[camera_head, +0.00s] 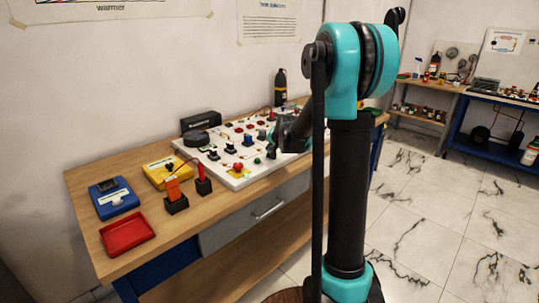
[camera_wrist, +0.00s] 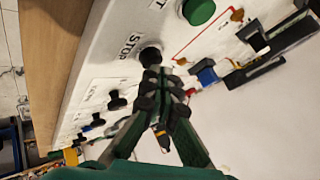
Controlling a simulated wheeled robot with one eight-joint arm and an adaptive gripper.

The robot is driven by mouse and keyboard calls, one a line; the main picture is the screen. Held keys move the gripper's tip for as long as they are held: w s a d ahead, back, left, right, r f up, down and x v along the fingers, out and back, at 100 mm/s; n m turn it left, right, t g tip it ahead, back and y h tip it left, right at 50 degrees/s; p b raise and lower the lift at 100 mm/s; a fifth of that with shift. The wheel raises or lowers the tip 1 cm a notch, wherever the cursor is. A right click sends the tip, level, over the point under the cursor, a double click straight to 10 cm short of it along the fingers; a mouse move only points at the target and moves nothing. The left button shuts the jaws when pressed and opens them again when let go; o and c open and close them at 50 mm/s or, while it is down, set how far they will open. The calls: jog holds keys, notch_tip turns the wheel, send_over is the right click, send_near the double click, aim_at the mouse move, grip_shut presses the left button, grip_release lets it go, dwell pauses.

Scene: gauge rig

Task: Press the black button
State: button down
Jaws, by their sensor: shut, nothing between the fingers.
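The black button (camera_wrist: 150,56) is a round dark knob on the white panel (camera_wrist: 100,65), beside the printed word STOP in the wrist view. My gripper (camera_wrist: 160,80) is shut and empty. Its fingertips overlap the lower edge of the button in the wrist view; I cannot tell whether they touch it. A round green button (camera_wrist: 198,11) sits further up on the same panel. In the head view the white panel (camera_head: 222,172) lies on the wooden bench, and my arm covers its right part.
Several switches and connectors stand on the panel near my gripper, including a blue one (camera_wrist: 207,75). On the bench (camera_head: 90,190) are a red tray (camera_head: 127,235), a blue meter (camera_head: 113,198) and a yellow meter (camera_head: 165,171). The tiled floor to the right is clear.

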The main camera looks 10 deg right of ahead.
jog(key=shift+f, duration=0.3)
jog(key=shift+r, duration=0.1)
dwell(0.4)
jog(key=shift+r, duration=0.85)
jog(key=shift+r, duration=0.1)
jog(key=shift+r, duration=2.4)
jog(key=s+d+f+n+g, duration=0.1)
jog(key=s+f, duration=0.4)
jog(key=s, duration=0.8)
jog(key=s+d+f+n+g+h, duration=0.1)
jog(key=s+f, duration=0.5)
jog(key=s, duration=0.8)
jog(key=s+d+f+n+g+h, duration=0.1)
jog(key=s+f+n, duration=0.3)
jog(key=s, duration=1)
notch_tip(320, 180, down, 2)
jog(key=shift+d+f+n+g, duration=0.1)
jog(key=shift+d+n+g, duration=0.3)
jog(key=shift+g, duration=0.5)
